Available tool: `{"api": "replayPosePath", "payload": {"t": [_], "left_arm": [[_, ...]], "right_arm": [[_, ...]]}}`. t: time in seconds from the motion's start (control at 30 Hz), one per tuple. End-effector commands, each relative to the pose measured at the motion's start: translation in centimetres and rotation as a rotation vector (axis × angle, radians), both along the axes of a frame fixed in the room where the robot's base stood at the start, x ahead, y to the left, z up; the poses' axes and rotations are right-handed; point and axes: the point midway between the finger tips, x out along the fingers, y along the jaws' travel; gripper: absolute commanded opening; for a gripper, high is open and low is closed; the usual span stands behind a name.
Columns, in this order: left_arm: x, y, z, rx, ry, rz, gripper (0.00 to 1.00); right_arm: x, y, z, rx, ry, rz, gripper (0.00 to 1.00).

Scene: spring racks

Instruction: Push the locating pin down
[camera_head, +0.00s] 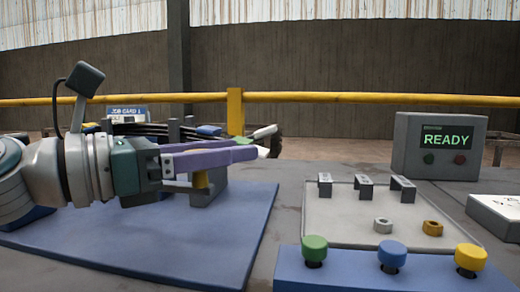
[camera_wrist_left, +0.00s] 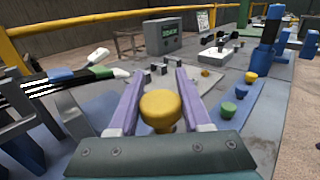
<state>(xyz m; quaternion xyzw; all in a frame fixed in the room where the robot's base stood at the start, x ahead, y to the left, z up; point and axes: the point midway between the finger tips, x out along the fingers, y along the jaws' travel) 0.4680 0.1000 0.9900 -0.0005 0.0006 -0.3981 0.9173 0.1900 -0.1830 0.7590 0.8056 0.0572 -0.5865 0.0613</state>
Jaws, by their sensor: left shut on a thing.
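My left gripper (camera_head: 245,150), with purple fingers, reaches in from the left over the blue mat (camera_head: 225,235). In the left wrist view, a yellow round-headed pin (camera_wrist_left: 162,108) sits between the fingers, close to the palm, and the fingers are shut on it. In the head view, a yellow part (camera_head: 200,180) shows below the fingers at a grey block (camera_head: 211,188) on the mat. The fingers hide the pin's top there, and how deep it sits cannot be told. My right gripper is not in view.
A blue bar at front right carries green (camera_head: 314,248), blue (camera_head: 392,253) and yellow (camera_head: 471,257) knobs. Behind it, a pale tray (camera_head: 345,222) holds grey brackets and two nuts. A grey box (camera_head: 440,146) reads READY. Dark bars with coloured ends lie behind the gripper.

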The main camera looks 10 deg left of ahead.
Motion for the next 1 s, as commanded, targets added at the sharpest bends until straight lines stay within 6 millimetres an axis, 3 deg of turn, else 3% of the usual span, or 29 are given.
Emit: {"api": "replayPosePath", "payload": {"t": [0.03,0.27,1.0], "left_arm": [[0.0,0.01,-0.02,0.0,0.0,0.0,0.25],[-0.01,0.02,-0.02,0.001,0.001,0.0,0.0],[0.0,0.03,-0.03,0.001,0.0,0.0,0.0]], "right_arm": [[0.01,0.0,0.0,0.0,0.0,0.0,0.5],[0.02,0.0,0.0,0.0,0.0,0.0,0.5],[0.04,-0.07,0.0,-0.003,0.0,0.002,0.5]]}}
